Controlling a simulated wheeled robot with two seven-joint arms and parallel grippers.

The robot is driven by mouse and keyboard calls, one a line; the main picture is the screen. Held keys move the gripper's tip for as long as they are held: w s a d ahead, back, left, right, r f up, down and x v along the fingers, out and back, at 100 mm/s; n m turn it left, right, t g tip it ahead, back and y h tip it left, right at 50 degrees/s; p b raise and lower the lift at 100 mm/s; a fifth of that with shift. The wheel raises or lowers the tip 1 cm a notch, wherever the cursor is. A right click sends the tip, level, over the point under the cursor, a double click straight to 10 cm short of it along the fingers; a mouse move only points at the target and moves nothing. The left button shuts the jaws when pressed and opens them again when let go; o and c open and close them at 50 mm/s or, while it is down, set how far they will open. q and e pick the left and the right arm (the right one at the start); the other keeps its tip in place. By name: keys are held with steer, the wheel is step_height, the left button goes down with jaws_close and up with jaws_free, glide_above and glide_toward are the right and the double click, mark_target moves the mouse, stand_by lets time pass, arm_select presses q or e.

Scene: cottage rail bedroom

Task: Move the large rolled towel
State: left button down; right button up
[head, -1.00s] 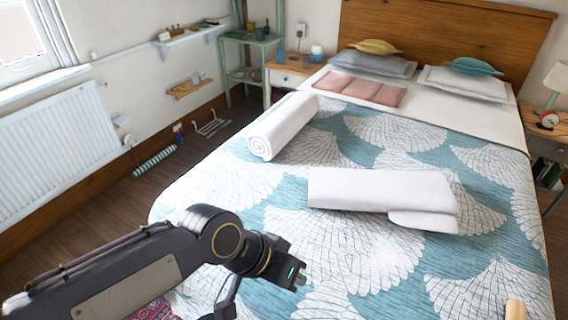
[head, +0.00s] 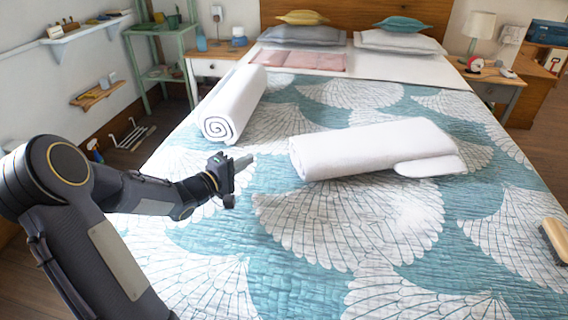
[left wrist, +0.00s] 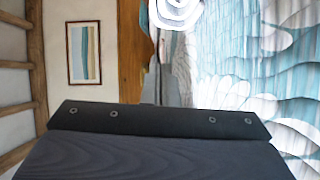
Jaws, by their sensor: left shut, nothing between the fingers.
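A white rolled towel (head: 235,102) lies lengthwise on the left side of the bed, its spiral end facing me. The spiral end of the rolled towel (left wrist: 177,12) also shows at the top of the left wrist view. A second thick white towel (head: 370,147), folded or rolled with a small flap at its right end, lies across the middle of the bed. My left gripper (head: 241,165) is shut and empty, above the quilt between the two towels and nearer to me than the roll. It appears apart from both. My right gripper is out of view.
The patterned quilt (head: 345,220) is bare in front of the towels. A wooden-backed brush (head: 555,238) lies at the bed's right edge. A pink folded cloth (head: 305,60) and pillows lie at the head end. A nightstand (head: 215,66) and green shelf (head: 160,75) stand left.

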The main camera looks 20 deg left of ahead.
arm_select(q)
steer(key=shift+f+h, duration=0.3)
steer(key=shift+f, duration=0.2)
steer(key=shift+w, duration=0.2)
steer(key=b, duration=0.3)
glide_toward(294, 142)
steer(key=w, duration=0.1)
steer(key=w+a, duration=0.1)
steer(key=w, duration=0.1)
steer(key=w+f, duration=0.1)
steer(key=shift+w+a, duration=0.2)
steer(key=shift+a, duration=0.2)
steer(key=shift+w+d+b, duration=0.3)
steer(key=shift+d+b, duration=0.1)
steer(key=shift+d, duration=0.15)
steer(key=shift+w+d+b, duration=0.25)
steer(key=shift+d+b, duration=0.15)
steer(key=shift+d, duration=0.2)
steer(key=shift+w+d+r, duration=0.15)
steer(key=shift+w+d, duration=0.15)
steer(key=shift+d, duration=0.2)
